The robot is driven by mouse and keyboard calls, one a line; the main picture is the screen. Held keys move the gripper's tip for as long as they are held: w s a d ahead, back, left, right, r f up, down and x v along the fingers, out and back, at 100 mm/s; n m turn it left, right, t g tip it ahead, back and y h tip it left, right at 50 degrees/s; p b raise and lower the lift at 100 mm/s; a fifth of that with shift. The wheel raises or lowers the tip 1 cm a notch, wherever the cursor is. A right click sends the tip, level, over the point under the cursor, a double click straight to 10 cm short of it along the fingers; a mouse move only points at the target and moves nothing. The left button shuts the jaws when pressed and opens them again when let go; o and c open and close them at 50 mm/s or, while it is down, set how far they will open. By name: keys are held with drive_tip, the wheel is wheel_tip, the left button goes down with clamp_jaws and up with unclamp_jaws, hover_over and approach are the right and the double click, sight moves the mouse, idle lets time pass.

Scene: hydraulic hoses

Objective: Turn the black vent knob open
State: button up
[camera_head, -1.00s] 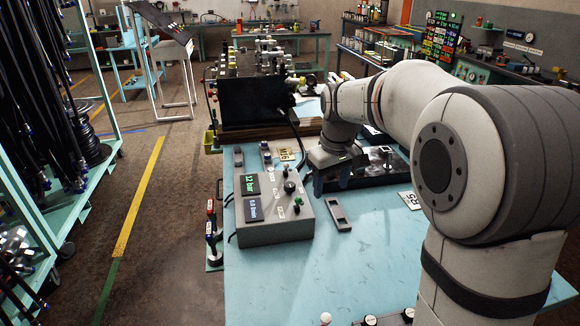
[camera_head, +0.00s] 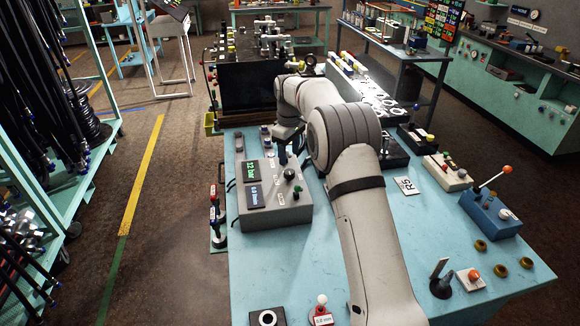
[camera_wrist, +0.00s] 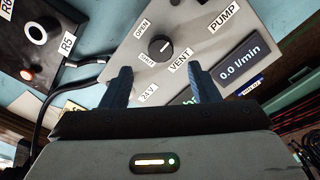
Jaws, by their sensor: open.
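The black vent knob (camera_wrist: 160,46) is on the light grey control box (camera_wrist: 125,75), by the OPEN, SHUT and VENT labels. Its exact pointing is hard to read. In the head view the box (camera_head: 275,213) stands on the blue table, and the knob (camera_head: 289,174) shows on its top. My gripper (camera_wrist: 160,77) is open and empty. In the wrist view its two dark blue fingers frame the knob from below, apart from it. In the head view my gripper (camera_head: 286,147) is at the far end of the box, partly hidden by my arm.
A display reading 0.0 l/min (camera_wrist: 238,66) and the PUMP label (camera_wrist: 222,16) lie right of the knob in the wrist view. A black R5 box (camera_wrist: 40,40) with a cable is at left. A lever box (camera_head: 490,213) stands at the table's right.

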sight(289, 171)
wheel_tip(289, 171, down, 7)
drive_tip(key=shift+r+p, duration=0.2)
drive_tip(key=shift+p, duration=0.55)
